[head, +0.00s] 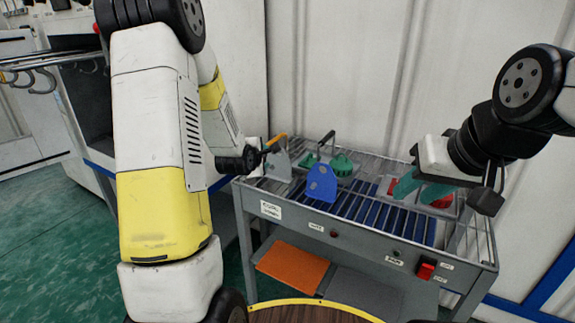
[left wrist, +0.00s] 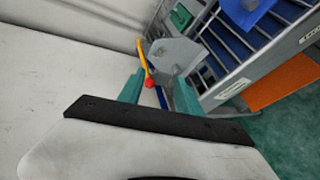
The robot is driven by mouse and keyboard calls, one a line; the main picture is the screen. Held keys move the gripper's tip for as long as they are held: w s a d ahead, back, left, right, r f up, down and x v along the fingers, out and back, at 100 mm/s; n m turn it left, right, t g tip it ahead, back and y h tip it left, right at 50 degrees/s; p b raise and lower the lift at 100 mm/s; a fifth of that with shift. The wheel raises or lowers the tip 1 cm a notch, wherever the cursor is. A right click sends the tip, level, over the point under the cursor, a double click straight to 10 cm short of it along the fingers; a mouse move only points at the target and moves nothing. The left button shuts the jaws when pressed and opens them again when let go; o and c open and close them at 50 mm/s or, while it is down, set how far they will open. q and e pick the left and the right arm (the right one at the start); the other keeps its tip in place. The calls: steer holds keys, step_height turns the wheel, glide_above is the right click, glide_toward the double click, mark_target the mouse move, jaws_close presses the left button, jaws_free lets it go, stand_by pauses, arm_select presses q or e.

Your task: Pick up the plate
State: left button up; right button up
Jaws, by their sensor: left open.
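A grey plate (head: 279,165) with a yellow-orange handle stands upright at the left end of the roller table. In the left wrist view the plate (left wrist: 176,55) shows just beyond my left gripper (left wrist: 157,88), with its yellow handle and a red ball (left wrist: 149,83) in line with the gap between the teal fingers. My left gripper is open; I cannot tell whether the plate's lower edge is between its fingers. In the head view its fingers are mostly hidden. My right gripper (head: 421,189) is over the right part of the table, its teal fingers apart.
A blue plate-like part (head: 321,183) stands right of the grey plate. Green parts (head: 341,162) and a dark handle are behind it. Red parts (head: 441,201) lie near my right gripper. The table's rail (head: 360,239) runs along the front, and an orange panel (head: 292,267) is below.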

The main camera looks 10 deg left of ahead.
mark_target(271, 168)
arm_select(q)
step_height(271, 168, down, 9)
steer(key=w+a+n+t, duration=0.1)
steer(key=w+n+t, duration=0.15)
steer(key=n, duration=0.35)
steer(key=shift+g, duration=0.25)
steer(key=x, duration=0.7)
steer(key=shift+w+d+f, duration=0.1)
steer(key=shift+w+f, duration=0.05)
steer(key=shift+w, duration=0.2)
jaws_close()
stand_by(0.4)
